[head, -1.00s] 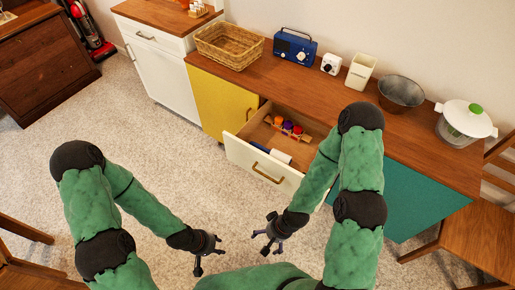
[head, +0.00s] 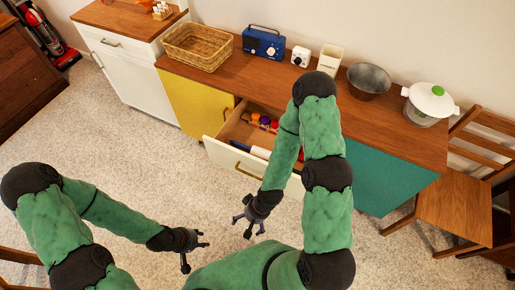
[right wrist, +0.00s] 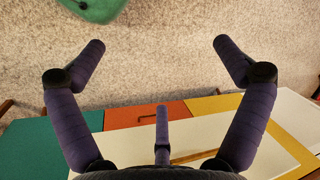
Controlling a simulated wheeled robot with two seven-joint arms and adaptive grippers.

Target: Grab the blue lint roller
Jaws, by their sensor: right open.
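The blue lint roller (head: 260,152) lies in the open drawer (head: 226,155) of the long sideboard. Its white roll and part of its blue handle show behind the drawer front; my right arm passes close to its right end. My right gripper (head: 248,217) is open and empty, in front of and below the drawer in the head view. In the right wrist view, the fingers of the right gripper (right wrist: 160,50) are spread wide with only carpet between them. My left gripper (head: 195,251) has its fingers apart and is empty, over the carpet further left. The lint roller is not recognisable in the right wrist view.
Several small red, orange and purple items (head: 264,122) lie at the back of the drawer. On the sideboard stand a wicker basket (head: 197,47), a blue radio (head: 264,43), a metal bowl (head: 368,81) and a lidded pot (head: 430,101). A wooden chair (head: 455,205) stands right; carpet in front is clear.

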